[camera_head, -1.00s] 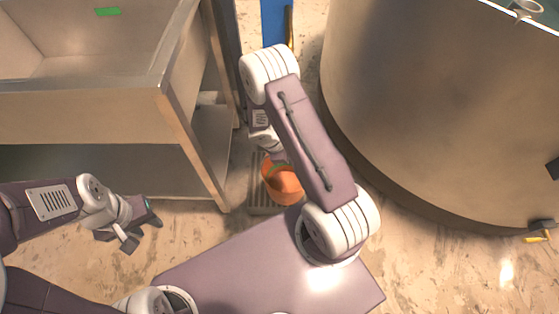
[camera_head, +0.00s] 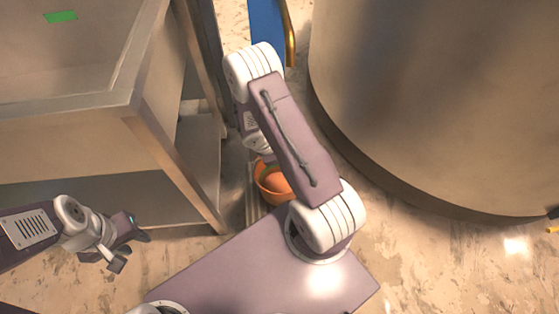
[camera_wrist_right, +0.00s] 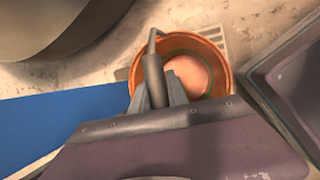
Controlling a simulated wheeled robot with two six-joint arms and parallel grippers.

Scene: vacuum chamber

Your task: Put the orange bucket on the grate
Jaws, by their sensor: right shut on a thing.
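The orange bucket (camera_head: 267,181) shows below my right forearm in the head view, with its opening facing up. In the right wrist view the bucket (camera_wrist_right: 222,70) hangs at or stands beyond my right gripper (camera_wrist_right: 165,90), which is shut on its grey handle (camera_wrist_right: 154,75). The slotted grate (camera_head: 254,207) lies on the floor under the bucket, and a bit of the grate (camera_wrist_right: 213,34) shows past the rim. I cannot tell whether the bucket touches it. My left gripper (camera_head: 131,250) is open and empty, far from the bucket.
A metal sink bench (camera_head: 135,110) with a lower shelf stands left of the grate. A large round metal tank (camera_head: 430,90) stands at the right. A blue panel (camera_head: 266,32) is behind. Bare floor (camera_head: 440,250) lies at the lower right.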

